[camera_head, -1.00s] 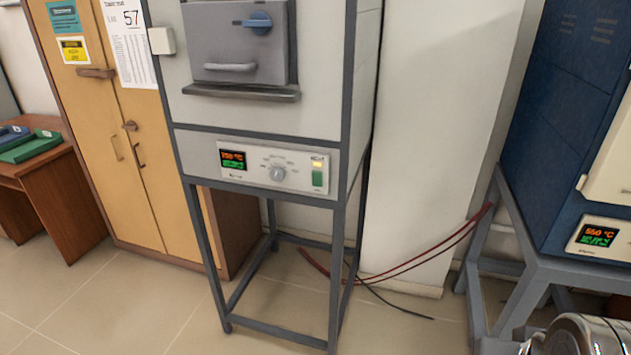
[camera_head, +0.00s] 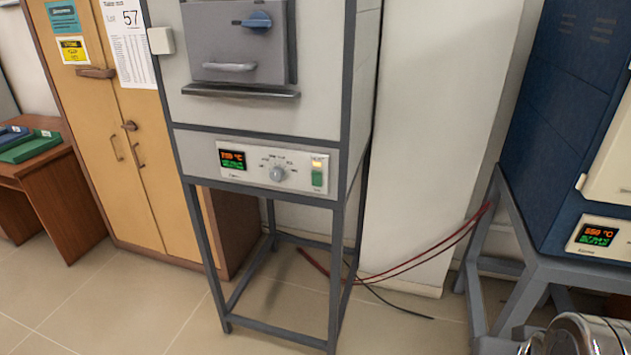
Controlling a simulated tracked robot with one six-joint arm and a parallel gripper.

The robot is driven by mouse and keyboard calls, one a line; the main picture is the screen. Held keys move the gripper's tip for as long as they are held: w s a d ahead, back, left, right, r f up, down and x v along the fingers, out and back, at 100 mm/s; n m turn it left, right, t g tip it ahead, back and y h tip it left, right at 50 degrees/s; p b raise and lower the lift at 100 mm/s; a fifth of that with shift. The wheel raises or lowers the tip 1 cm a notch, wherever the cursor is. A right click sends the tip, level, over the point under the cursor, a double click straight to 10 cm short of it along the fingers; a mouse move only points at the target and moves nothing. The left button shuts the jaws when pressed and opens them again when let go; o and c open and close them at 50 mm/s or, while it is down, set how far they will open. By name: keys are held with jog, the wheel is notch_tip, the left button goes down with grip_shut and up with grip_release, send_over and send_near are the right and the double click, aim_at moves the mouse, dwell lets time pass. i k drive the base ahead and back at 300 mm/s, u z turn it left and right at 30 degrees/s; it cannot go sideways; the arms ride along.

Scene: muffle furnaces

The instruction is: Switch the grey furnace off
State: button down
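The grey furnace (camera_head: 300,120) stands on a dark metal frame in the middle of the head view. Its door (camera_head: 238,42) is closed, with a blue latch knob (camera_head: 257,20) and a light handle. The control panel below has a lit display (camera_head: 232,160) with orange and green text, a round dial (camera_head: 277,173), and a green switch (camera_head: 317,178) at its right end under a small lit yellow lamp (camera_head: 317,164). My gripper is not in view; a shiny metal part at the bottom right corner may be part of my arm.
A blue furnace (camera_head: 560,130) with its own lit display (camera_head: 597,236) stands at the right. Red and black cables (camera_head: 400,272) run along the floor between the stands. A yellow cabinet (camera_head: 130,150) and a brown desk (camera_head: 60,200) are at the left. The front floor is clear.

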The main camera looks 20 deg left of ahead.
aim_at(317, 176)
jog(key=u, duration=0.55)
jog(key=k, duration=1.3)
jog(key=u, duration=0.95)
jog(key=i, duration=0.75)
jog(key=u, duration=0.45)
jog(key=i, duration=1.6)
jog(key=z, duration=0.95)
jog(key=i, duration=0.6)
jog(key=z, duration=0.4)
